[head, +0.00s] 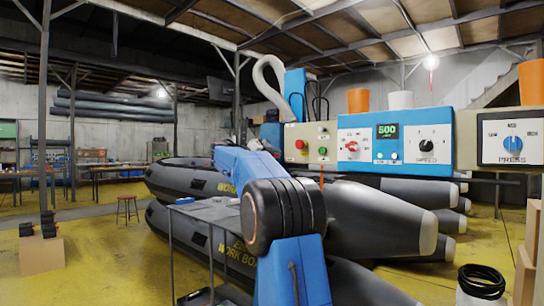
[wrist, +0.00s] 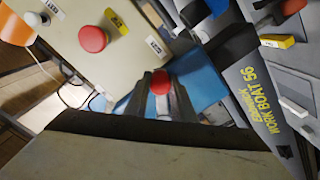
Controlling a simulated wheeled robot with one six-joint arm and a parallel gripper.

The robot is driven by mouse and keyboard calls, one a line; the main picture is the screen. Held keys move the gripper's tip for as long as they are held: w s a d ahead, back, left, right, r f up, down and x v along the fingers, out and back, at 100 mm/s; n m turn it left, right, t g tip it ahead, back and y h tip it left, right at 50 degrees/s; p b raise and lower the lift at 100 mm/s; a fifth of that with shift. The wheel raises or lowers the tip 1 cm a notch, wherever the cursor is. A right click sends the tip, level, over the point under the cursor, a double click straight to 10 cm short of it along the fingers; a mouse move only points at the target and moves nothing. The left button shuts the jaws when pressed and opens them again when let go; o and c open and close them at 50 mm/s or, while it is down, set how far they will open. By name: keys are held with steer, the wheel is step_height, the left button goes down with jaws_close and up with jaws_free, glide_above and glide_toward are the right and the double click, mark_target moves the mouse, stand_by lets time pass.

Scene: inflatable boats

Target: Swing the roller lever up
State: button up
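In the wrist view, a round red knob (wrist: 160,82), which looks like the lever's end, sits at the middle. My gripper (wrist: 160,98) reaches toward it, with a grey finger on each side of the knob. I cannot tell whether the fingers touch it or how far apart they are. The lever's shaft is mostly hidden. In the head view, my blue arm with its dark joint stands in front of the machine, and the gripper is hidden behind it.
The beige control panel (head: 310,157) has a red button (wrist: 93,39), close to the gripper in the wrist view. A blue panel (head: 404,138) with dials is to its right. Grey inflatable boats (head: 190,180) lie below.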

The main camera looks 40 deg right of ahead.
jaws_close()
steer(key=shift+s+r, duration=0.1)
steer(key=r+n, duration=0.1)
steer(key=n, duration=0.1)
steer(key=shift+s+r+n, duration=0.4)
step_height(320, 180, up, 6)
steer(key=n, duration=0.8)
steer(key=shift+w+r+n, duration=0.3)
steer(key=shift+r+n, duration=0.25)
steer(key=shift+n, duration=0.25)
steer(key=shift+w+r+n, duration=0.25)
steer(key=shift+r+n, duration=0.25)
steer(key=shift+n, duration=0.3)
steer(key=o, duration=0.8)
jaws_free()
